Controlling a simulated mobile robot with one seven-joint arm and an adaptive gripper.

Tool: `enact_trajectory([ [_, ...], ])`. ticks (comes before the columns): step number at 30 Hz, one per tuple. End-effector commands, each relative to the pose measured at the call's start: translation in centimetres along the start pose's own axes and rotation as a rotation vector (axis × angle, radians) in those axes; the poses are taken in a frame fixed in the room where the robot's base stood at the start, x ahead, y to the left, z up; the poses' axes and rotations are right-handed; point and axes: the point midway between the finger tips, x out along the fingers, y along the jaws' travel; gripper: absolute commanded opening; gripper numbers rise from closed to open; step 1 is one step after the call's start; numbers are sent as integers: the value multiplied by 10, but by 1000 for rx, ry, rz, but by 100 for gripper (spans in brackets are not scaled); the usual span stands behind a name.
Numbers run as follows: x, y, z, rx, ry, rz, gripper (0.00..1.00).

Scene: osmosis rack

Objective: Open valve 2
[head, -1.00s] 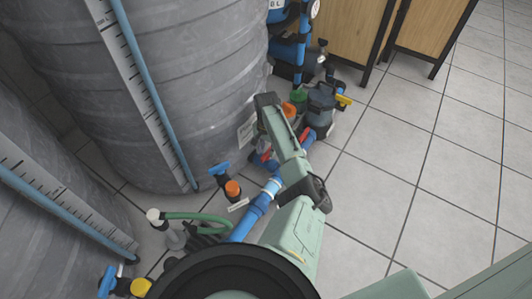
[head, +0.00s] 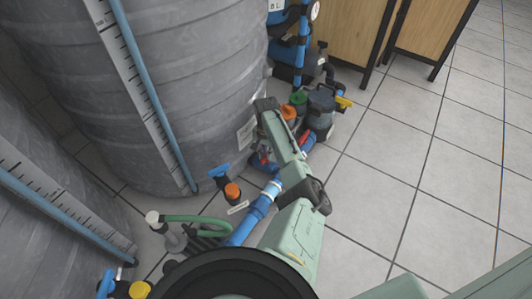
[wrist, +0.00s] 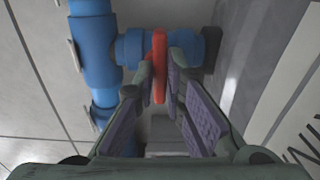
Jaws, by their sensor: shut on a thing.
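A red valve handle (wrist: 159,66) stands on a short blue pipe branch (wrist: 132,49) in the wrist view. My gripper (wrist: 161,80) is shut on this handle, with one finger on each side of it. No number shows on the valve, so I cannot tell its label. In the head view my arm hides most of the gripper and the handle, close to the foot of the large grey tank (head: 190,90).
A thick blue pipe (wrist: 92,65) runs beside the valve. Blue-handled taps (head: 219,171), an orange cap (head: 232,190) and a green hose (head: 200,218) crowd the tank foot. A pump (head: 321,105) stands beyond. Tiled floor (head: 440,170) to the right is clear.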

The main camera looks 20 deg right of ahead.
Motion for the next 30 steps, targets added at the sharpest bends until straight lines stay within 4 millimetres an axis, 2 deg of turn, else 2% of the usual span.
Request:
enact_trajectory([
  [11,-1,0,1,-10,-3,1,0],
  [17,-3,-1,2,-76,-6,0,0],
  [30,-1,0,2,-440,-6,1,0],
])
